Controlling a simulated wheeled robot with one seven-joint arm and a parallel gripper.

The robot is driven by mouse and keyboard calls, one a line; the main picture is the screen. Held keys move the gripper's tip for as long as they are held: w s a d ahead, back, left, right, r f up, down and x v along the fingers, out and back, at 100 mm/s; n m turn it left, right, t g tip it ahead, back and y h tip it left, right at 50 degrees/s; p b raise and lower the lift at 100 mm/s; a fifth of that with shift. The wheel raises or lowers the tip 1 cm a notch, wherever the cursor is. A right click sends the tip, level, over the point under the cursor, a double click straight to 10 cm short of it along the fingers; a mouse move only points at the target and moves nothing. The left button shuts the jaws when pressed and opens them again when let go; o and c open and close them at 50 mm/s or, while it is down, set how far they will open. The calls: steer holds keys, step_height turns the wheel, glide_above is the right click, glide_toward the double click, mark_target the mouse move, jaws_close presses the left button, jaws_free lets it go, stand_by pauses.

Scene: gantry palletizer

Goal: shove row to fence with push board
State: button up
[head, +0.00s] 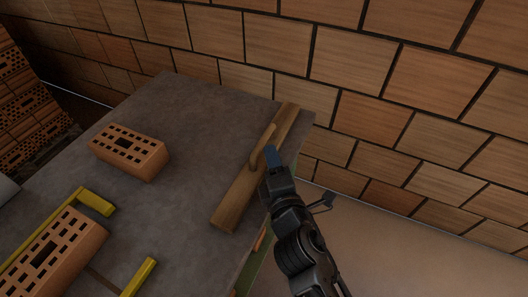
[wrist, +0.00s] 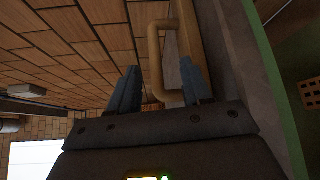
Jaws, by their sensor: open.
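The push board (head: 235,196) is a long brown wooden bar with a raised loop handle (head: 262,146). It lies along the right side of the grey table. My gripper (head: 272,157) is at the handle, coming from the lower right. In the wrist view my gripper (wrist: 158,90) has its two fingers apart, with the handle (wrist: 157,60) in view between and beyond them. I cannot tell whether a finger touches it. One perforated orange brick (head: 130,152) lies on the table at the left. Another brick (head: 55,255) lies nearer, between yellow bars.
The yellow bars (head: 97,202) and (head: 139,277) stand around the near brick on the grey table (head: 180,130). Stacked bricks (head: 30,105) stand beyond the left edge. A tiled wall (head: 350,60) rises behind. The table between the far brick and the board is clear.

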steer(key=shift+r+p+x, duration=0.15)
steer(key=shift+r+x, duration=0.05)
steer(key=shift+x, duration=1.55)
steer(key=shift+r+p+x, duration=0.15)
steer(key=shift+x, duration=1.65)
steer(key=shift+c, duration=0.5)
jaws_close()
steer(key=shift+a, duration=0.1)
